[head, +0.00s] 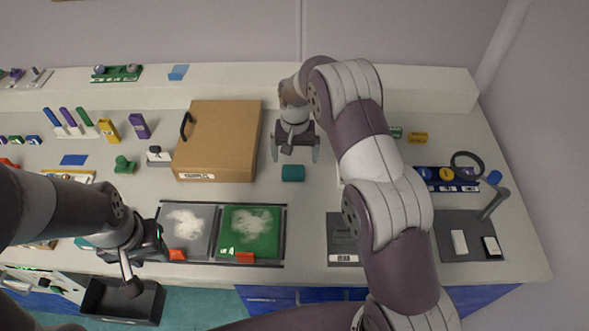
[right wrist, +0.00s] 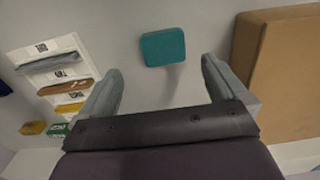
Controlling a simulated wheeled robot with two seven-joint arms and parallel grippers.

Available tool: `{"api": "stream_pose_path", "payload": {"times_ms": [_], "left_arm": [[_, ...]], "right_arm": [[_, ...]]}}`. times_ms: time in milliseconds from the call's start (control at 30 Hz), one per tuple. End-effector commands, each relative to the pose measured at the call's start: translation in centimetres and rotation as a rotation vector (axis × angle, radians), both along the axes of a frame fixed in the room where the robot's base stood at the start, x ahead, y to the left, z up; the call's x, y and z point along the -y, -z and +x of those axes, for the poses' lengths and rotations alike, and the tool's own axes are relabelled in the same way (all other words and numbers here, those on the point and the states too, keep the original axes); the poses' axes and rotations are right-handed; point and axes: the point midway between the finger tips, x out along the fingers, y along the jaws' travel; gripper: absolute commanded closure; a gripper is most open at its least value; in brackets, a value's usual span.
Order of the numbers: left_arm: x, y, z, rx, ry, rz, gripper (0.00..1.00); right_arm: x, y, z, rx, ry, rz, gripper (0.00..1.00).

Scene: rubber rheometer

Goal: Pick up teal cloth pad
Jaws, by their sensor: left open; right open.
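The teal cloth pad (head: 293,173) lies on the white bench, right of the brown box. In the right wrist view the teal pad (right wrist: 163,47) shows ahead of the fingertips, between their lines and apart from them. My right gripper (head: 296,157) is open and empty, just behind the pad in the head view; its two fingers also show spread in the right wrist view (right wrist: 162,80). My left gripper (head: 130,280) is at the front left near the bench edge, by a black bin; its fingertips are hard to make out and I see nothing held.
The brown box (head: 222,140) with a black handle stands close left of my right gripper. Two framed trays (head: 283,236) with white powder lie in front. A white rack (right wrist: 48,68) with several strips is at the left in the right wrist view. Bench around the pad is clear.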

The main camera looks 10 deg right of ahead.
Motion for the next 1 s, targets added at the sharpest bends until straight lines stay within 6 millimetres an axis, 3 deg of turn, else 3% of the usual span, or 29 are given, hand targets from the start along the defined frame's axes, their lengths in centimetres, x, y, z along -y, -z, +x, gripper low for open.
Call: {"api": "stream_pose_path", "payload": {"times_ms": [400, 633, 667, 800, 833, 1000], "left_arm": [[0.0, -2.4, 0.0, 0.000, 0.000, 0.000, 0.57], [0.0, -2.3, 0.0, 0.000, 0.000, 0.000, 0.57], [0.0, -2.3, 0.0, 0.000, 0.000, 0.000, 0.57], [0.0, -2.3, 0.0, 0.000, 0.000, 0.000, 0.57], [0.0, -2.3, 0.0, 0.000, 0.000, 0.000, 0.57], [0.0, -2.3, 0.0, 0.000, 0.000, 0.000, 0.57]], "right_arm": [[0.0, 6.0, 0.3, 0.000, -0.001, 0.001, 0.01], [0.0, 6.4, 0.3, 0.004, -0.002, 0.002, 0.01], [0.0, 6.4, 0.3, 0.004, -0.002, 0.002, 0.08], [0.0, 6.4, 0.3, 0.004, -0.002, 0.002, 0.53], [0.0, 6.4, 0.3, 0.004, -0.002, 0.002, 0.61], [0.0, 6.4, 0.3, 0.004, -0.002, 0.002, 0.61]]}}
